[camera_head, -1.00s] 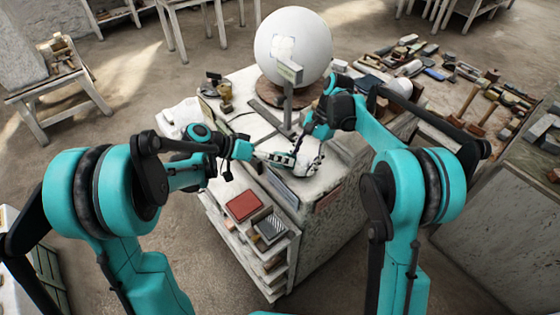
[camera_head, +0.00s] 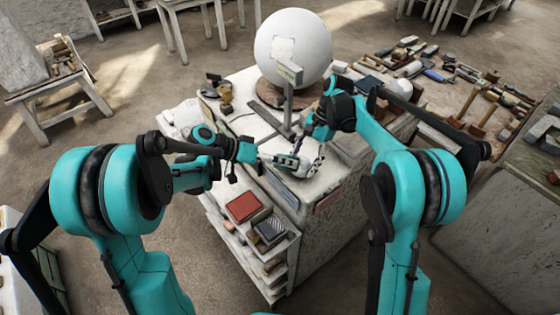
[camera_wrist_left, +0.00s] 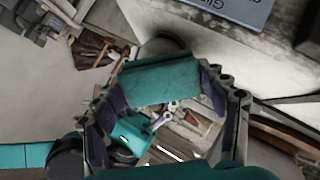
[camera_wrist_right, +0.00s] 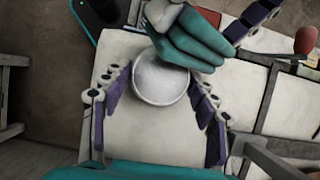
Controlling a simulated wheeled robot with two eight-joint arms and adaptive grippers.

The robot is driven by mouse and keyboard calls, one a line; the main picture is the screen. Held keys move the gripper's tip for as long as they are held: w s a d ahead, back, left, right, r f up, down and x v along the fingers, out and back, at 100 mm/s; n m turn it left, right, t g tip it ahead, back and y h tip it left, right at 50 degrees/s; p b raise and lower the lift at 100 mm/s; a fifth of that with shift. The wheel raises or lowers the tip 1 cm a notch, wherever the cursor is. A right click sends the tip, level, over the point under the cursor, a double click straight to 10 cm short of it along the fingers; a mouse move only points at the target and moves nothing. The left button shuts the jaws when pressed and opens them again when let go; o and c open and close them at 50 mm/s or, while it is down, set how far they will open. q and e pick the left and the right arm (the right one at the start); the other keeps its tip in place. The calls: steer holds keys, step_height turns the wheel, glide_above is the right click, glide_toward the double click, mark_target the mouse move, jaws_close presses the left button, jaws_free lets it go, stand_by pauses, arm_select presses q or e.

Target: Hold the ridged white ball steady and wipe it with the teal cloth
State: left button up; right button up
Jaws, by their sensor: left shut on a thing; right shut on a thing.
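The white ball (camera_wrist_right: 160,82) sits between the fingers of my right gripper (camera_wrist_right: 160,112) in the right wrist view. That gripper is shut on it, low over the white worktop. The ball is small and partly hidden in the head view (camera_head: 311,163); its ridges are hard to make out. My left gripper (camera_wrist_left: 165,98) is shut on the teal cloth (camera_wrist_left: 160,80), which spans its fingers in the left wrist view. In the right wrist view the bunched cloth (camera_wrist_right: 192,38) overlaps the ball's upper right edge. I cannot tell whether they touch.
A large white sphere (camera_head: 305,50) stands behind on a round brown base, with a small sign on a post (camera_head: 288,85) in front. A red box (camera_head: 243,207) lies on the shelf below. Several tools crowd the right bench. Cups stand at the worktop's left.

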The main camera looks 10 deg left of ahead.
arm_select(q)
steer(key=shift+w+a+f, duration=0.55)
steer(key=shift+a+f, duration=0.05)
steer(key=shift+f, duration=0.1)
steer(key=shift+s+d+r, duration=1.2)
steer(key=shift+r, duration=0.25)
steer(key=shift+w+f, duration=0.1)
steer(key=shift+w+a+f, duration=1.15)
steer(key=shift+a+f, duration=0.05)
steer(key=shift+f, duration=0.15)
steer(key=shift+s+d+r, duration=1.2)
steer(key=shift+s+r, duration=0.05)
steer(key=shift+r, duration=0.2)
